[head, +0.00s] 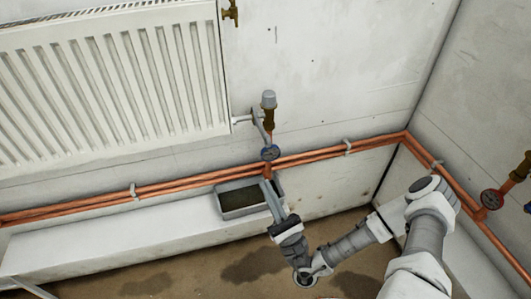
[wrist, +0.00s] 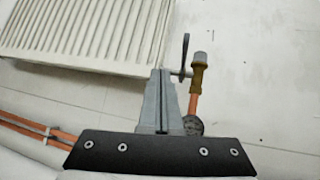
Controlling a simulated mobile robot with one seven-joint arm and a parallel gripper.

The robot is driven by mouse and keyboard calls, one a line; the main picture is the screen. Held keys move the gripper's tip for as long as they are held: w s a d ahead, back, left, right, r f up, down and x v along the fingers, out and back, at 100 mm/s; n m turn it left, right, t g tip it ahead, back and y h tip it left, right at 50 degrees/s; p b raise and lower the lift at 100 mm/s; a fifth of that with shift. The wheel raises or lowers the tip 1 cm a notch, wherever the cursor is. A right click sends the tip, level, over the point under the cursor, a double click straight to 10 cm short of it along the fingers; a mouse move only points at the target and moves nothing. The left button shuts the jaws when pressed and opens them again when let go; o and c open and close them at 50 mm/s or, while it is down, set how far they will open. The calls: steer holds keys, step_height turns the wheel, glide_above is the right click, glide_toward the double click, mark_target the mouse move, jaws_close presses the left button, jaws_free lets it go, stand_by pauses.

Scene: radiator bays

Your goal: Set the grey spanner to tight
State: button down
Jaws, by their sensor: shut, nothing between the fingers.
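The grey spanner (head: 259,124) is at the union beside the radiator's lower right corner, left of a brass valve (head: 268,118) with a pale grey cap. In the wrist view the spanner (wrist: 185,52) stands up nearly vertical beside the same valve (wrist: 197,78). My gripper (head: 266,184) is shut and empty, below the valve and the round gauge in the head view. In the wrist view my closed fingers (wrist: 161,76) point toward the fitting and cover part of it. I cannot tell whether they touch the spanner.
Copper pipes (head: 170,188) run along the wall. A grey tray (head: 240,211) with dark contents stands on the white ledge (head: 120,234) under the valve. The white radiator (head: 110,85) fills the left. A red gauge (head: 491,199) is at right.

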mark_target(262, 131)
step_height(262, 131, down, 4)
steer(key=w+d+m+t+h, duration=0.1)
steer(key=d+m+t+h, duration=0.15)
steer(key=m+h, duration=0.45)
steer(key=w+a+r+n+b, duration=0.1)
steer(key=w+a+r+b, duration=0.2)
steer(key=w+r, duration=0.5)
steer(key=shift+w+r+h+b, duration=0.15)
steer(key=shift+r+h+b, duration=0.2)
steer(key=shift+r, duration=0.6)
